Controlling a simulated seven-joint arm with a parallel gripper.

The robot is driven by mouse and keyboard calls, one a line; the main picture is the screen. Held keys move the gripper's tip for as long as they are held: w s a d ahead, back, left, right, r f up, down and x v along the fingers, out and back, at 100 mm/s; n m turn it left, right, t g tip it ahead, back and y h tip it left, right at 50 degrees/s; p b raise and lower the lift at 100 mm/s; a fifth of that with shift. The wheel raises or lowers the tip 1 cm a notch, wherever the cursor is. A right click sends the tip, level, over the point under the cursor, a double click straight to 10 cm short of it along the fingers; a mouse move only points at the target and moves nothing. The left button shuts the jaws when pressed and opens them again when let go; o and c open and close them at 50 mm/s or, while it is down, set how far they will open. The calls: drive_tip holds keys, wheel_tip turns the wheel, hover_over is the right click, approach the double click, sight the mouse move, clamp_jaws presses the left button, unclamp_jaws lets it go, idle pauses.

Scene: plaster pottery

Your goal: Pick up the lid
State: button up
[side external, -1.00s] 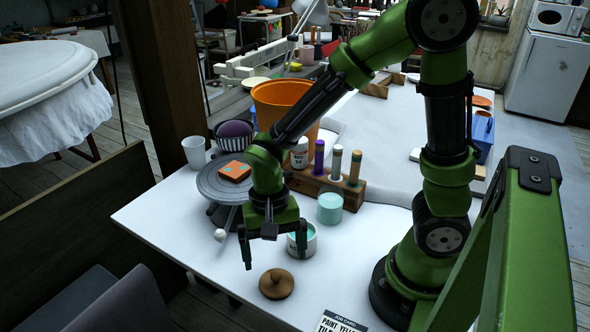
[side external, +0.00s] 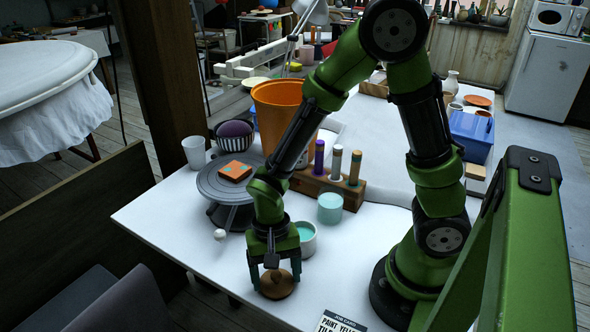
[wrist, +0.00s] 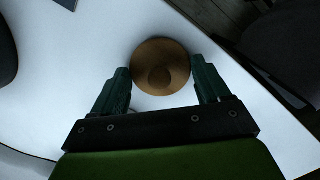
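The lid (side external: 277,286) is a round brown wooden disc with a knob on top. It lies flat on the white table near its front edge. My gripper (side external: 276,283) is right above the lid, with its two fingers apart on either side of it in the side view. In the wrist view the lid (wrist: 160,66) shows between and just beyond the tips of my open gripper (wrist: 162,80). I cannot tell whether a finger touches the lid.
A jar with teal contents (side external: 305,238) stands close behind my gripper. A turntable (side external: 222,187) with an orange tile (side external: 235,171) is at left. A wooden rack (side external: 330,183) with tubes and a teal cup (side external: 330,208) are behind. A printed card (side external: 342,322) lies right of the lid.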

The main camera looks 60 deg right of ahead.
sight(275, 273)
drive_tip(key=c, duration=0.4)
drive_tip(key=shift+o, duration=0.2)
wheel_tip(275, 273, up, 9)
drive_tip(key=shift+w, duration=0.1)
drive_tip(key=d+r, duration=0.3)
drive_tip(key=d, duration=0.9)
drive_tip(key=shift+w+a+f, duration=0.1)
drive_tip(key=shift+a+f, duration=0.05)
drive_tip(key=shift+f, duration=1.25)
drive_tip(key=shift+w+a+f, duration=0.1)
drive_tip(key=shift+f, duration=1.3)
